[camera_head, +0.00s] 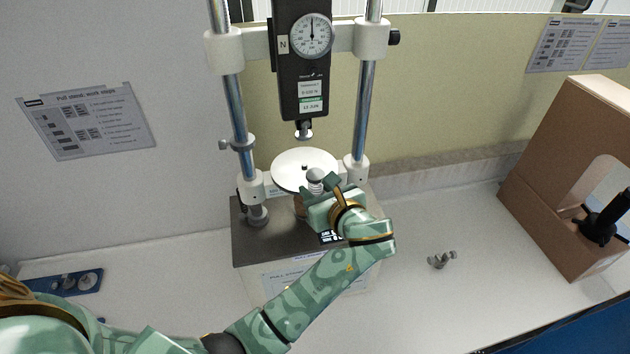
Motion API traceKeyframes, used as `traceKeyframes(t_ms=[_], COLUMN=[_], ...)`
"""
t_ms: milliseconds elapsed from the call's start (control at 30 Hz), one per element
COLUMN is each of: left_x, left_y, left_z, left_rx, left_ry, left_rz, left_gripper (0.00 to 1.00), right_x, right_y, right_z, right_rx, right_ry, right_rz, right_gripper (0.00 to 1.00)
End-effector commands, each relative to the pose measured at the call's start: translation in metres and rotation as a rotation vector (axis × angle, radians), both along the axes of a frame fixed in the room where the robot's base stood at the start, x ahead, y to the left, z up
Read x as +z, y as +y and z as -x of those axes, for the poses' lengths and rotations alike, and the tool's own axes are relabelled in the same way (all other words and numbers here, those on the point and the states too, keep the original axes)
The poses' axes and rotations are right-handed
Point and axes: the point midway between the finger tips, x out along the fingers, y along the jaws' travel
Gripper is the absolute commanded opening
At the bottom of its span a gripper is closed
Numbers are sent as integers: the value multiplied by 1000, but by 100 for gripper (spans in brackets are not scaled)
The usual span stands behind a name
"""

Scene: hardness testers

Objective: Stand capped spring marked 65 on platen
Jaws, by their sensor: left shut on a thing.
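The platen (290,172) is a round white plate on the test stand, below the force gauge. My left gripper (318,187) comes in from the lower left and reaches to the platen's front edge. It is shut on a capped spring (316,174), whose round grey cap shows above the fingers. The lower part of the spring is hidden by the gripper, and I cannot read its mark. I cannot tell whether it touches the platen. My right gripper is not in view.
The gauge (303,60) with its dial hangs between two steel posts, its tip (304,130) just above the platen. A small grey metal part (440,260) lies on the bench at right. A brown box (560,180) stands further right. A blue tray (65,282) lies at left.

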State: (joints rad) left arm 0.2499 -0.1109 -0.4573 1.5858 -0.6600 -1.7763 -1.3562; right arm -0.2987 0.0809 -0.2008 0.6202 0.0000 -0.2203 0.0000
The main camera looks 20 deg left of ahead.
Motion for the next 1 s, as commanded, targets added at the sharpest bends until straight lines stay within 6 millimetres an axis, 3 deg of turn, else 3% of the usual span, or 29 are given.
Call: traceKeyframes(t_ms=[600,1000], left_x=[0,-2], left_y=[18,30], left_z=[-23,-38], left_rx=[-1,0], left_ry=[-1,0], left_rz=[-1,-1], left_gripper=[7,7], right_x=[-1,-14], right_y=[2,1], right_z=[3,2], right_rx=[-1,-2], right_ry=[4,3], right_rz=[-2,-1], right_gripper=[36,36])
